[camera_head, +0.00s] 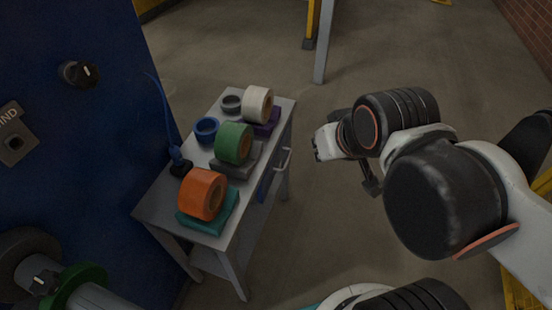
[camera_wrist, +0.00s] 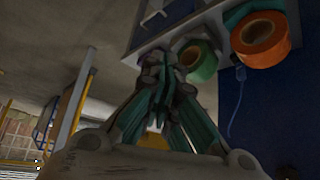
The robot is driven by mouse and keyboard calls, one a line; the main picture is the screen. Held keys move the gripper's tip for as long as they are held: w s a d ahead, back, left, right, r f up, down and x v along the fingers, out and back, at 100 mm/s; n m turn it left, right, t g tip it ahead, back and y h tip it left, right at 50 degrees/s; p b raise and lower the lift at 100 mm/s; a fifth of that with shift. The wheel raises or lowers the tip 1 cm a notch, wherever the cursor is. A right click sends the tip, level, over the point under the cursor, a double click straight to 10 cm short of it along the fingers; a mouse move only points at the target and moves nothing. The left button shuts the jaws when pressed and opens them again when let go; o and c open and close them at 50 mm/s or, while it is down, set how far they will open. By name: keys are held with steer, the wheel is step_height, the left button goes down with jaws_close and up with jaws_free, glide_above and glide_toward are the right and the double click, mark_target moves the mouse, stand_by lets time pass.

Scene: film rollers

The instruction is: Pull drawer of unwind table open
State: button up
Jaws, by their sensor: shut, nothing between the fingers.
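The unwind table (camera_head: 222,235) is a small grey table standing left of my arm in the head view. Its drawer (camera_head: 265,185) has a blue front on the right side, under the tabletop, with a pale bar handle (camera_head: 284,161). The drawer looks closed, as its front lies about level with the table side. My gripper (camera_wrist: 167,68) is shut and empty in the wrist view, with its fingertips together. In the head view my wrist end is right of the handle, apart from it. The table edge (camera_wrist: 190,22) shows above the fingertips in the wrist view.
On the tabletop are orange (camera_head: 203,193), green (camera_head: 234,143) and white (camera_head: 257,104) tape rolls on coloured blocks, plus a blue ring (camera_head: 206,129). A blue machine panel (camera_head: 75,120) stands to the left. Open floor (camera_head: 320,225) lies right of the table.

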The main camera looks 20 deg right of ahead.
steer(key=o, duration=0.4)
steer(key=shift+o, duration=1.1)
steer(key=shift+w+r, duration=0.1)
steer(key=shift+w, duration=0.2)
steer(key=m+g+y+b, duration=0.2)
steer(key=m+g+b, duration=0.4)
steer(key=m, duration=0.1)
glide_above(288, 159)
steer(key=s+d, duration=0.2)
steer(key=s+d+f+x, duration=0.1)
steer(key=d+x, duration=0.1)
steer(key=x, duration=1.2)
steer(key=s+d+x, duration=0.2)
steer(key=d+x, duration=0.1)
steer(key=x, duration=1.1)
steer(key=b+x, duration=0.1)
steer(key=x, duration=0.3)
steer(key=b+x, duration=0.2)
steer(key=x, duration=0.3)
steer(key=b+x, duration=0.2)
steer(key=x, duration=0.2)
steer(key=shift+w+d+f, duration=0.15)
steer(key=shift+d+f, duration=0.05)
steer(key=shift+f, duration=0.1)
jaws_close()
